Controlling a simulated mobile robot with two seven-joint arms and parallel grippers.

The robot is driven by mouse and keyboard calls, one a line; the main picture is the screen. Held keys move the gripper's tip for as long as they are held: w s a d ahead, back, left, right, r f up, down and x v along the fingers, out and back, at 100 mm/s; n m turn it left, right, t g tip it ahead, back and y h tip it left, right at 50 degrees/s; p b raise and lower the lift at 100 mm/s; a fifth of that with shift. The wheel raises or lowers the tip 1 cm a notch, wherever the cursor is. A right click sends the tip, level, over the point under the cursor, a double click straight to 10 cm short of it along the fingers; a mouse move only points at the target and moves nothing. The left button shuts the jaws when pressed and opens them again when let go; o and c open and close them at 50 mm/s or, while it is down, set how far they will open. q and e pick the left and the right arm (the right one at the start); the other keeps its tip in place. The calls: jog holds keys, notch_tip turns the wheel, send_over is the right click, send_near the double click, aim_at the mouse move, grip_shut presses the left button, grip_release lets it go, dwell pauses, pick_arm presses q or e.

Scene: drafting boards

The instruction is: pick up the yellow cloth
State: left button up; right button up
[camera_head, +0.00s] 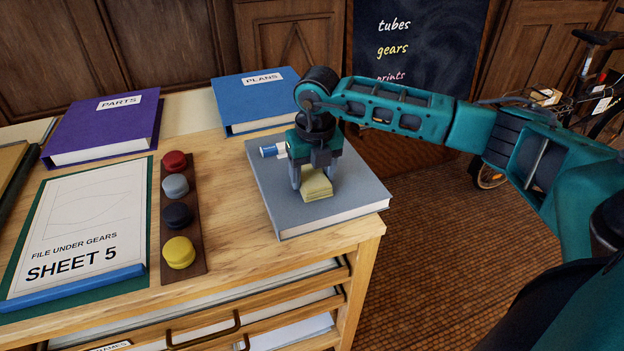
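The yellow cloth (316,187) is a small folded pad on the grey book (355,195), near the right end of the wooden cabinet top. My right gripper (315,181) points down over it, its arm reaching in from the right. Its two fingers stand wide apart, one on each side of the cloth. No clear grip shows, and the gripper hides the cloth's far part. The cloth appears to rest on the book. My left gripper is not in view.
A small white and blue object (270,150) lies on the book behind the gripper. A blue PLANS binder (245,98) and purple PARTS binder (105,128) lie behind. A strip with several coloured knobs (193,220) and a SHEET 5 board (80,225) are left.

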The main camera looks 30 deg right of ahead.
aim_at(312, 176)
jog(key=c, duration=0.5)
jog(key=shift+r, duration=0.1)
jog(key=shift+c, duration=0.2)
notch_tip(312, 176, up, 20)
jog(key=p, duration=0.2)
